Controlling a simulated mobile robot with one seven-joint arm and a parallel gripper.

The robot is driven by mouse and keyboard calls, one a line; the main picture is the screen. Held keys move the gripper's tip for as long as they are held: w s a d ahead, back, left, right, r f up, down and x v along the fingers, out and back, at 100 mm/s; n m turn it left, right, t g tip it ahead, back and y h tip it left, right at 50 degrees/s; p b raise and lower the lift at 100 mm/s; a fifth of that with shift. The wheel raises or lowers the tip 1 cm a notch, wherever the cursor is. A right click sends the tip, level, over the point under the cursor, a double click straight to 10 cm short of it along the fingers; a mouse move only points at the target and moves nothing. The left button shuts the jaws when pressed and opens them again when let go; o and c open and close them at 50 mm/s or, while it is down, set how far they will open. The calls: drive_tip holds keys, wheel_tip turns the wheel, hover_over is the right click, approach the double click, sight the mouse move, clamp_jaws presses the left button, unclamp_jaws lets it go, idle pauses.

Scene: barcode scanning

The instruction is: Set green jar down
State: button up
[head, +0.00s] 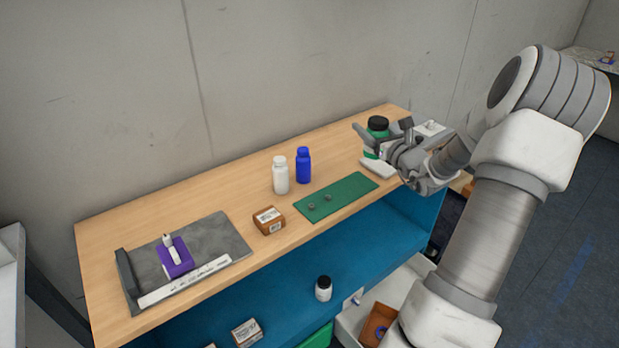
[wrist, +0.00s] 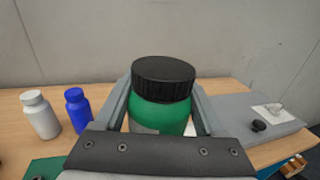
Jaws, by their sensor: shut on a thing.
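The green jar (wrist: 160,112) has a black ribbed lid and stands upright between the two fingers in the wrist view. My gripper (wrist: 160,110) is shut on it. In the head view the green jar (head: 377,127) shows at the right end of the wooden table (head: 225,178), partly hidden by my gripper (head: 385,137). Its base is hidden, so I cannot tell whether it touches the surface beneath.
A white bottle (head: 280,176) and a blue bottle (head: 303,166) stand left of the jar. A green mat (head: 350,190) lies at the front edge. A brown box (head: 268,220) and a grey tray (head: 217,236) with a purple item (head: 175,260) are further left.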

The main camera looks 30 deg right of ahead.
drive_tip(key=b, duration=0.2)
hover_over(326, 170)
drive_tip(key=shift+f, duration=5.4)
drive_tip(key=shift+f, duration=0.1)
drive_tip(key=o, duration=1.5)
drive_tip(key=shift+s, duration=0.1)
